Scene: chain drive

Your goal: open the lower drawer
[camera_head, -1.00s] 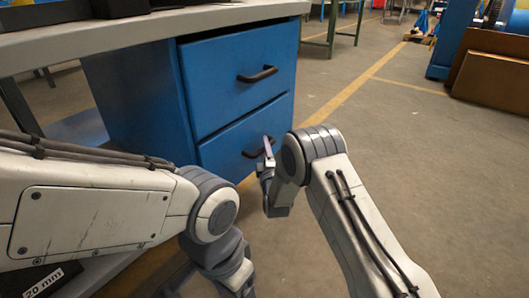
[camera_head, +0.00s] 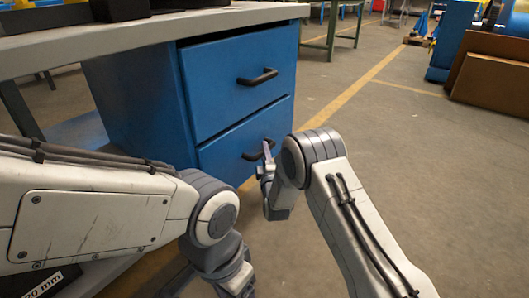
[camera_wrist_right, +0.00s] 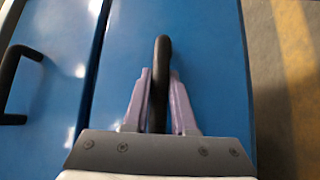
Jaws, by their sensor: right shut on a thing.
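The blue lower drawer (camera_head: 226,158) is in the cabinet under the workbench, and its front looks flush with the cabinet. Its black handle (camera_head: 255,153) is partly hidden by my right gripper (camera_head: 268,158). In the right wrist view the handle (camera_wrist_right: 160,75) passes between the two pale fingers of the right gripper (camera_wrist_right: 159,95), which are shut on it. The lower drawer front (camera_wrist_right: 210,50) fills the middle of that view. My left arm comes in from the left in the head view; its gripper fingers are not visible.
The upper drawer (camera_head: 235,80) with its black handle (camera_head: 258,77) is closed above. The grey workbench top (camera_head: 200,22) overhangs the cabinet. The floor (camera_head: 390,150) to the right is clear. Brown boards (camera_head: 490,75) stand at the far right.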

